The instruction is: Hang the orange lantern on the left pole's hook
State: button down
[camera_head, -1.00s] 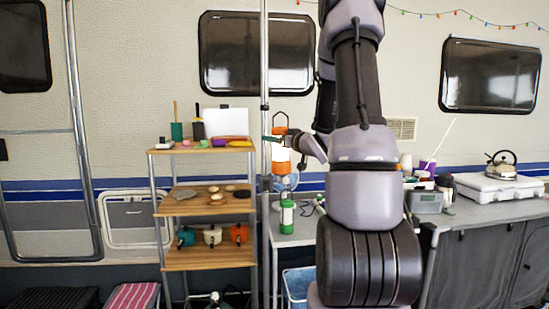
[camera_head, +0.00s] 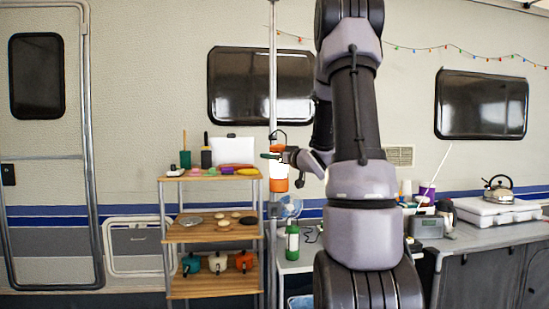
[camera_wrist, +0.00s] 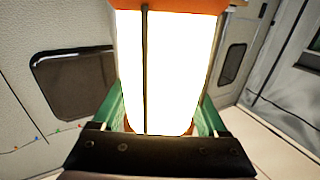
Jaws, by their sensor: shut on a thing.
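The orange lantern (camera_head: 279,184) has a white body with orange ends and a dark wire handle. It hangs upright in the air just in front of the pole (camera_head: 272,80), overlapping it in the head view. My gripper (camera_head: 275,157) is shut on the lantern's body from the right. In the wrist view, the lantern's glowing white body (camera_wrist: 165,65) fills the space between the green finger pads of my gripper (camera_wrist: 160,105). The pole's hook is not clearly visible near the lantern's handle. I cannot tell whether the handle touches the hook or pole.
A wooden shelf (camera_head: 212,177) with pots, plates and bottles stands left of the pole. A green lantern (camera_head: 292,241) and a fan (camera_head: 289,206) are below the held lantern on a table. A counter with a kettle (camera_head: 499,189) is at right.

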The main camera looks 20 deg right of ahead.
jog(key=w+d+f, duration=0.1)
jog(key=w+d, duration=0.1)
jog(key=w, duration=0.4)
jog(key=shift+w, duration=0.3)
dwell(0.4)
jog(key=shift+f, duration=0.1)
dwell(0.7)
